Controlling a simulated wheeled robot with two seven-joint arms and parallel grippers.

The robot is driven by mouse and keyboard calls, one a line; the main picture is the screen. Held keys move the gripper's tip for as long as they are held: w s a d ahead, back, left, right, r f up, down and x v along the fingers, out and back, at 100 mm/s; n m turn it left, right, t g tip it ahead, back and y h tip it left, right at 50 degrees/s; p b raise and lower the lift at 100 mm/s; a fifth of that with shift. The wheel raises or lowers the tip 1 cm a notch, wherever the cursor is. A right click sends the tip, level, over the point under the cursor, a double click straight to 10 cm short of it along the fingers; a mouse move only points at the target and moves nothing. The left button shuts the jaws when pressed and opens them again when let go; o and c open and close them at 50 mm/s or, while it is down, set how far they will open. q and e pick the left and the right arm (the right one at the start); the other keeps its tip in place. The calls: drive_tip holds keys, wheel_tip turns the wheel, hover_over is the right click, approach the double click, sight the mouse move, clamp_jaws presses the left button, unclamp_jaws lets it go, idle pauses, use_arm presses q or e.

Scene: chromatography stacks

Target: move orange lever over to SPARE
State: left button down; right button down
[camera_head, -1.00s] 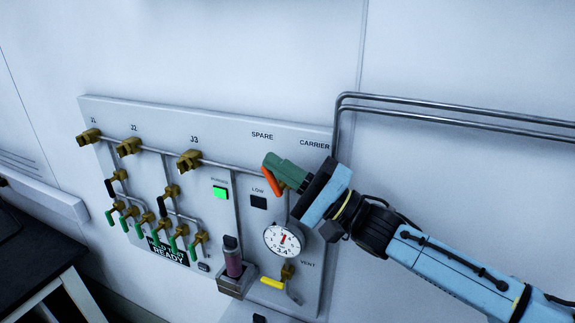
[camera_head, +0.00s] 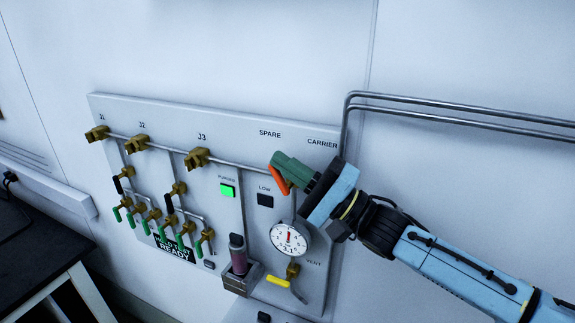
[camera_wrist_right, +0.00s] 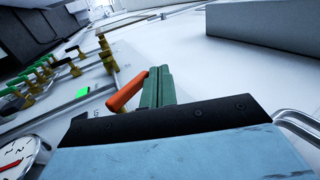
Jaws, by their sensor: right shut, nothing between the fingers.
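The orange lever (camera_head: 279,180) sits on the panel (camera_head: 225,120) below the SPARE label (camera_head: 270,133) and left of the CARRIER label (camera_head: 322,142). In the head view it slants, its upper end to the left. My right gripper (camera_head: 283,160) is shut, with its green fingers together right beside the lever. In the right wrist view the orange lever (camera_wrist_right: 127,92) lies along the left side of the green fingers (camera_wrist_right: 158,86), touching or nearly touching them. The lever's pivot is hidden behind the fingers. My left gripper is not in view.
A round gauge (camera_head: 290,239) and a yellow handle (camera_head: 278,281) are below the lever. Several brass valves with green handles (camera_head: 160,232) fill the panel's left part. A purple-filled vial (camera_head: 238,257) stands in a holder. Pipes (camera_head: 450,112) run right along the wall.

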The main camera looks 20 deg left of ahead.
drive_tip(key=d+r+p, duration=0.1)
drive_tip(key=d+r, duration=0.6)
drive_tip(key=d, duration=0.5)
drive_tip(key=shift+s, duration=0.25)
drive_tip(key=shift+d, duration=0.1)
